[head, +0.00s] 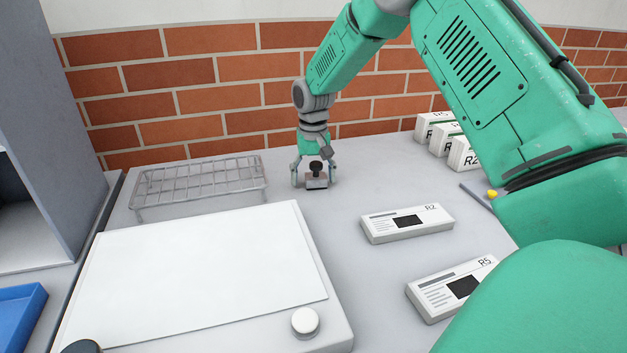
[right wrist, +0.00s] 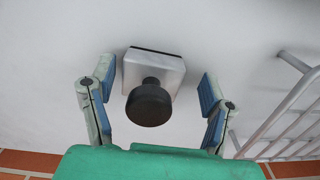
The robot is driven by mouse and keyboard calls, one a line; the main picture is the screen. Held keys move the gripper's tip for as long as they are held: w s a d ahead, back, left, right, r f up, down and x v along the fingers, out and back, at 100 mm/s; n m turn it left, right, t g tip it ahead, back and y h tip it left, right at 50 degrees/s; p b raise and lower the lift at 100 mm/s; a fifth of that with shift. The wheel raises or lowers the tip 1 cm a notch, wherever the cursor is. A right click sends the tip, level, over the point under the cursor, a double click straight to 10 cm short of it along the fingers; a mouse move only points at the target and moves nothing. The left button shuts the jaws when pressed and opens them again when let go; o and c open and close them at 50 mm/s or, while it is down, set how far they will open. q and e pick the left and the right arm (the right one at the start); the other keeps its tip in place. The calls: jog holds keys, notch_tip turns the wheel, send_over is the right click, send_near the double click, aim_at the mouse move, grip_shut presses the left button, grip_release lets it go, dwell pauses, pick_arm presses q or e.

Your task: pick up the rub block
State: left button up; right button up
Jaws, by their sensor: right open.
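The rub block (head: 316,181) is a small grey block with a black knob on top, standing on the table near the brick wall. In the right wrist view the rub block (right wrist: 152,78) shows its pale metal body and round black knob. My right gripper (head: 313,180) is over it, pointing down. In the right wrist view my right gripper (right wrist: 152,92) is open, with one finger on each side of the block and a gap at both sides. My left gripper is not in view.
A wire rack (head: 198,184) stands left of the block. A white board (head: 200,270) with a round knob (head: 305,322) fills the front. Labelled boxes R2 (head: 407,223) and R5 (head: 450,289) lie at the right. More boxes (head: 447,140) stand behind. A blue tray (head: 20,315) is at far left.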

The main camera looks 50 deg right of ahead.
jog(key=c, duration=0.6)
jog(key=shift+d, duration=0.25)
jog(key=c, duration=0.8)
jog(key=shift+s+d+f, duration=0.1)
jog(key=shift+d+f, duration=0.05)
jog(key=shift+d, duration=0.2)
grip_shut()
jog(key=shift+a, duration=0.1)
